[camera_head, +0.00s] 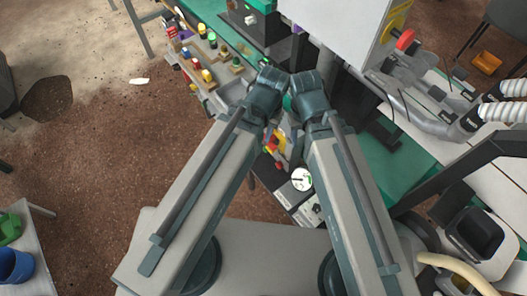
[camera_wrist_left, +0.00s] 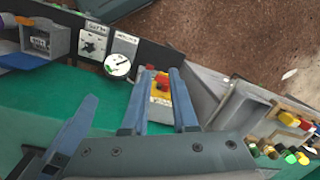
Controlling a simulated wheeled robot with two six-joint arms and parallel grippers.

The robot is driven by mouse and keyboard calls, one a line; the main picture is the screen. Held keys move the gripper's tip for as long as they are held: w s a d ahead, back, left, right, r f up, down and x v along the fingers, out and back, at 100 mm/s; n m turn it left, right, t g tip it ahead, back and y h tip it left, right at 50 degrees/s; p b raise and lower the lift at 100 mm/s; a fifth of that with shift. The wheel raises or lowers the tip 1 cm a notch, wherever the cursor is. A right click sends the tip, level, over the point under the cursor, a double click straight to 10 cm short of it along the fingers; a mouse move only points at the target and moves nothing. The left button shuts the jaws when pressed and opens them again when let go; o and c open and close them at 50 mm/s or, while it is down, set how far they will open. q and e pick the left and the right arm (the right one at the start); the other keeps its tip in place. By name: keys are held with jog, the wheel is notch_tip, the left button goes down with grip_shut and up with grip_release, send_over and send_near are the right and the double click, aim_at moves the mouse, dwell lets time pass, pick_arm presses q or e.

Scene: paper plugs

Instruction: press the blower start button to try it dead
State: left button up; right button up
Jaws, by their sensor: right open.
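A yellow box with a red button (camera_wrist_left: 162,88) shows between the fingers of my left gripper (camera_wrist_left: 163,76) in the left wrist view. Those fingers are apart; I cannot tell whether they touch the box. Yellow and red parts (camera_head: 276,140) also show between my arms in the head view. My right gripper (camera_head: 291,150) is there too, small and partly hidden by its arm; it is open. A round white gauge (camera_wrist_left: 117,66) stands left of the yellow box, beside a panel with a black knob (camera_wrist_left: 94,42). I cannot tell which control is the blower start button.
Several coloured buttons on small blocks stand at the right of the wrist view (camera_wrist_left: 290,122) and at the upper left of the head view (camera_head: 205,72). A white cabinet with a red handle (camera_head: 404,40) stands upper right, near white hoses (camera_head: 500,112). Green bench top (camera_wrist_left: 60,92) is partly bare.

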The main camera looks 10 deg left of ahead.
pick_arm(q)
grip_shut()
dwell(1.4)
